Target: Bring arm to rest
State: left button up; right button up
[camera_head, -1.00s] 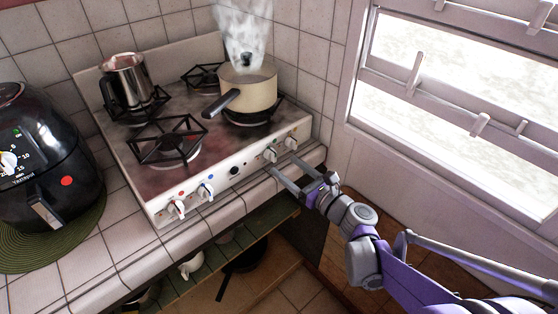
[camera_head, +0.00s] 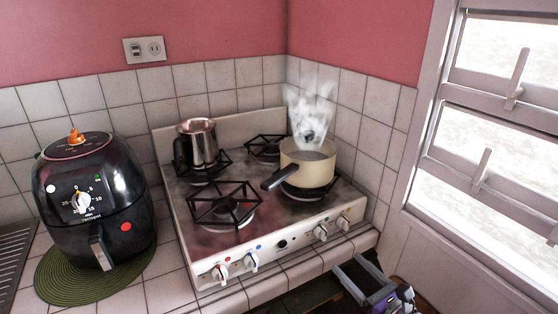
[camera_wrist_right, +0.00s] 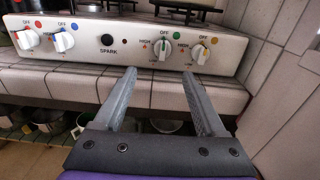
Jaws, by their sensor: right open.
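My right gripper (camera_head: 364,279) is open and empty in front of the stove's right front corner, at the lower edge of the head view. In the right wrist view its two fingers (camera_wrist_right: 158,100) are spread apart and point toward the stove front, below the right-hand knobs (camera_wrist_right: 182,50). Nothing is between the fingers. The white stove (camera_head: 190,240) stands on the tiled counter. A cream saucepan (camera_head: 306,168) with a dark handle sits on its right burner, with steam above it. My left gripper is in neither view.
A metal jug (camera_head: 201,145) stands on the back left burner. A black air fryer (camera_head: 95,200) sits on a green round mat (camera_head: 60,280) at left. A window (camera_head: 490,130) is at right. Pots stand on a shelf below the counter (camera_wrist_right: 168,126).

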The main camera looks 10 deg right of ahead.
jog(key=s+a+f+n+g+p, duration=0.4)
jog(key=s+a+n+g, duration=0.55)
jog(key=n, duration=0.65)
jog(key=s+d+r+n+g+h+p, duration=0.1)
jog(key=s+n+h+p, duration=0.4)
jog(key=n, duration=1.1)
jog(key=shift+s+d+g+h, duration=0.45)
jog(key=shift+s+d+h, duration=0.1)
jog(key=shift+s, duration=1.05)
